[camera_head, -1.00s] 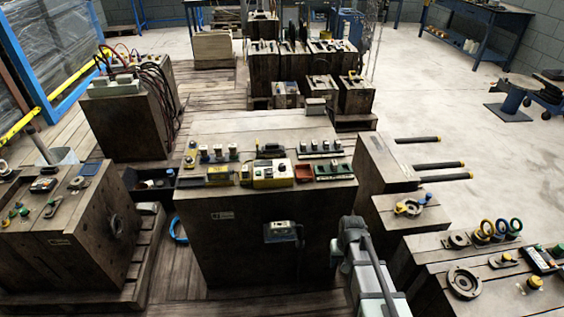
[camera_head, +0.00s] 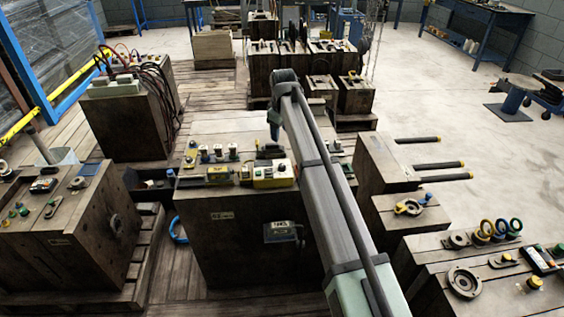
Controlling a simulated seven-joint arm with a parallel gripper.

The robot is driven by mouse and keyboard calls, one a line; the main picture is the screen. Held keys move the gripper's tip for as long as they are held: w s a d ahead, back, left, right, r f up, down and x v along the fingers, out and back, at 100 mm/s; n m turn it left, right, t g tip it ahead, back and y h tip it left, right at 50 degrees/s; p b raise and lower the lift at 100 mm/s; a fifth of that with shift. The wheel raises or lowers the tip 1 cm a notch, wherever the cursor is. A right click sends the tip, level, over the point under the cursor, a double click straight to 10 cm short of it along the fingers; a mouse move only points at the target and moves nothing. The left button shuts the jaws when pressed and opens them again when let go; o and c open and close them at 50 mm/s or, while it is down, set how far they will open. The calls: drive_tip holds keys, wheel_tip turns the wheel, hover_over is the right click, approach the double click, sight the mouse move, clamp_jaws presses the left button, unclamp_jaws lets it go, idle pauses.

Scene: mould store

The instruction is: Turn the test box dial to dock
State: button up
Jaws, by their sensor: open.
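The test box, seemingly the cream and yellow box (camera_head: 272,176), sits at the front edge of the large wooden block's top in the camera_head view. Small dark features show on its top and front. Its dial and markings are too small to read, so I cannot tell where the dial points. My arm reaches in from the bottom right and bends down at its far end. My gripper (camera_head: 273,136) hangs above and behind the test box, apparently apart from it. It is open, and nothing shows between its fingers, which are small and dark.
Small coloured fittings (camera_head: 218,153) stand left of the test box. A small grey box (camera_head: 281,231) is fixed to the block's front. My arm hides much of the block's right side. Another wooden block (camera_head: 385,165) with dark rods stands to the right.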

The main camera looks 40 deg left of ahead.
sight(282, 165)
drive_tip(key=f+n, duration=0.4)
drive_tip(key=n, duration=0.1)
drive_tip(key=f+n+g+h, duration=0.1)
drive_tip(key=f+n, duration=0.4)
drive_tip(key=f+n+h, duration=0.1)
drive_tip(key=f+n, duration=0.3)
drive_tip(key=n, duration=0.2)
drive_tip(key=shift+d+f+g, duration=0.3)
drive_tip(key=shift+g, duration=0.1)
drive_tip(key=shift+c, duration=0.5)
clamp_jaws()
